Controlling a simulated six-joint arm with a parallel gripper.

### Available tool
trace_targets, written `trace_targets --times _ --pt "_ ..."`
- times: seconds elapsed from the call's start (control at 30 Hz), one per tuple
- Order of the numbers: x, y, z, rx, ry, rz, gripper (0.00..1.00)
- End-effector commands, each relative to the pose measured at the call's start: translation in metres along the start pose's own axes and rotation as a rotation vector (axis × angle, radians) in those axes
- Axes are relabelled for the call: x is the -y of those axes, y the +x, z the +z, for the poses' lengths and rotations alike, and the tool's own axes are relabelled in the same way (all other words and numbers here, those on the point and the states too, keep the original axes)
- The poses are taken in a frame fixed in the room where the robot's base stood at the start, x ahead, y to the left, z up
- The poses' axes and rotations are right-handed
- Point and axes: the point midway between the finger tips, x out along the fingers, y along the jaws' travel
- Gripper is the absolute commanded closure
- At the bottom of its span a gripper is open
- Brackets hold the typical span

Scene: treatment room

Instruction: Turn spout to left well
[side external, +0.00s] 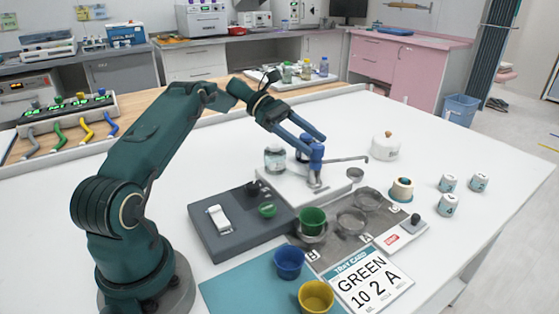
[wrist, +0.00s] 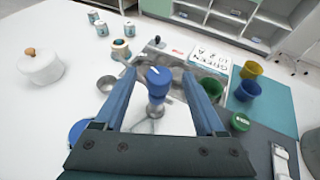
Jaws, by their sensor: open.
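A dispenser with a blue head (side external: 316,152) stands on a white base (side external: 283,187). Its thin metal spout (side external: 346,159) points right in the side view, its tip above and near a small metal bowl (side external: 355,174). My gripper (side external: 314,145) is open at the blue head. In the wrist view, the blue head (wrist: 158,78) shows between the two open fingers of my gripper (wrist: 159,72), with gaps on both sides. A dark tray (side external: 335,237) in front has several round wells, with grey bowls (side external: 352,221); which one is the left well I cannot tell.
A green cup (side external: 312,221) sits at the tray's left part. Blue (side external: 289,262) and yellow (side external: 316,296) cups stand on a teal mat (side external: 240,290). A glass jar (side external: 275,159) is close left of the dispenser. A white lidded pot (side external: 385,147) stands right. A card (side external: 368,283) reads GREEN 10 2 A.

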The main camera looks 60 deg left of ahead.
Motion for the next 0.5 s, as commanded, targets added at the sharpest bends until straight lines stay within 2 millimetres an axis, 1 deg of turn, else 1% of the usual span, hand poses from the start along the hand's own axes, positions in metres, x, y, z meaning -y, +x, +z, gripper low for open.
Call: trace_targets --times 0.03,0.23,0.5 --pt "-0.001 -0.005 -0.001 0.000 0.001 0.004 0.28" --pt "-0.001 -0.019 0.000 0.001 0.002 0.003 0.28" --pt "0.000 -0.025 0.000 0.000 0.001 0.000 0.28"
